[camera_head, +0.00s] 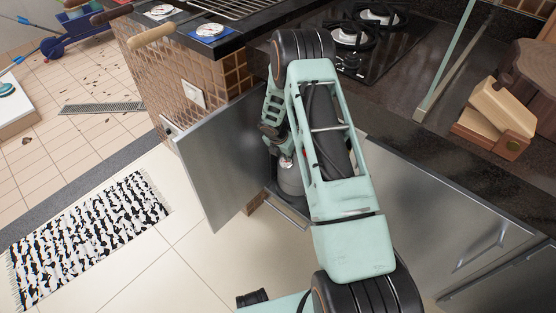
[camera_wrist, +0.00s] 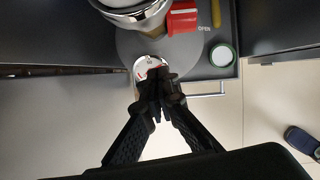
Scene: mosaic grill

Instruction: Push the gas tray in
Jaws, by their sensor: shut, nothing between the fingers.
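The gas tray (camera_head: 290,212) sticks out of the open cabinet under the counter, low in the head view, with a grey gas cylinder (camera_head: 290,180) on it. My arm hides much of both. In the wrist view the cylinder (camera_wrist: 128,45) shows from above, with a chrome valve and a red knob (camera_wrist: 183,18). A thin tray handle (camera_wrist: 208,95) runs along the tray's front edge. My gripper (camera_wrist: 158,80) is shut and empty. Its tips overlap a round white label at the cylinder's near edge; I cannot tell whether they touch. In the head view my gripper (camera_head: 273,135) is partly hidden.
A grey cabinet door (camera_head: 222,165) stands open left of the tray. The counter with the cooktop (camera_head: 365,40) is above. A black-and-white rug (camera_head: 90,235) lies on the open floor at left. A dark shoe (camera_wrist: 302,141) shows at right.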

